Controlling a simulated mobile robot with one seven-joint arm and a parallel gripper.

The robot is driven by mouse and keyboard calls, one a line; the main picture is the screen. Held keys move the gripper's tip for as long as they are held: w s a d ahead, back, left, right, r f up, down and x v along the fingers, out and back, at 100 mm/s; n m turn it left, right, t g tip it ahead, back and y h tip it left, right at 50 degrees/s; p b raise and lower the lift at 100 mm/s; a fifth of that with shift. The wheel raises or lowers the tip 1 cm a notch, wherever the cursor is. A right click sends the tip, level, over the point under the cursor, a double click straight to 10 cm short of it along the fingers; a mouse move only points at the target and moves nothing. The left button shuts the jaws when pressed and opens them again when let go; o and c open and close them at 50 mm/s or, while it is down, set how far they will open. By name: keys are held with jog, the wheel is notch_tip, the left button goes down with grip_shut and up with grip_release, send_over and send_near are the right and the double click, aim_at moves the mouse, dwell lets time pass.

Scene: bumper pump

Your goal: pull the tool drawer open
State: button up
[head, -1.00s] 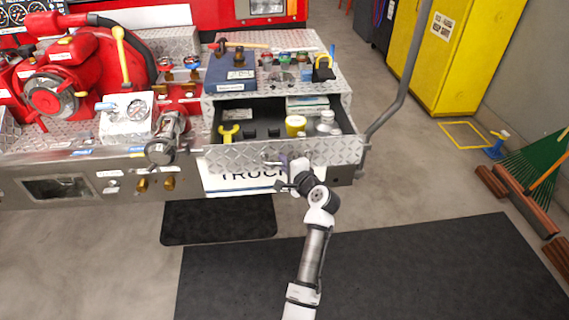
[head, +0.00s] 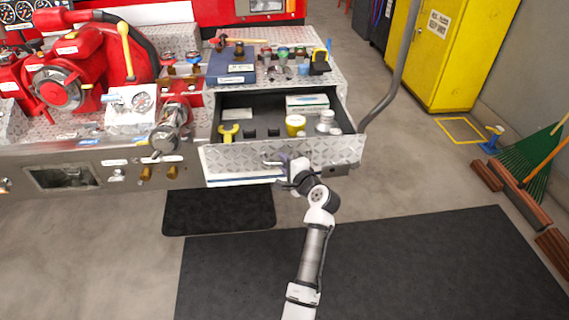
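The tool drawer (head: 235,155) has a diamond-plate front and stands open toward me, below the diamond-plate top of the bumper. Inside it lie a yellow wrench-like tool (head: 229,131), a yellow roll (head: 295,124), a flat white-and-green box (head: 307,101) and small pale containers (head: 327,122). A handle (head: 273,160) sits on the middle of the drawer front. My gripper (head: 288,166) is at this handle, right against the drawer front. Its fingers are small and partly hidden by my wrist, so I cannot tell whether they are closed on the handle.
A blue case (head: 231,66) and several coloured fittings stand on the surface above the drawer. A red pump (head: 75,75) is to the left. A grey bent rail (head: 398,75) rises just right of the drawer. The floor before the drawer has dark mats (head: 218,211) and is otherwise clear.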

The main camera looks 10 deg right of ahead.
jog(key=shift+o, duration=0.7)
jog(key=shift+s+d, duration=0.1)
jog(key=shift+s, duration=0.15)
jog(key=b+v, duration=0.3)
jog(key=v, duration=1)
jog(key=shift+s, duration=0.15)
jog(key=shift+r, duration=0.15)
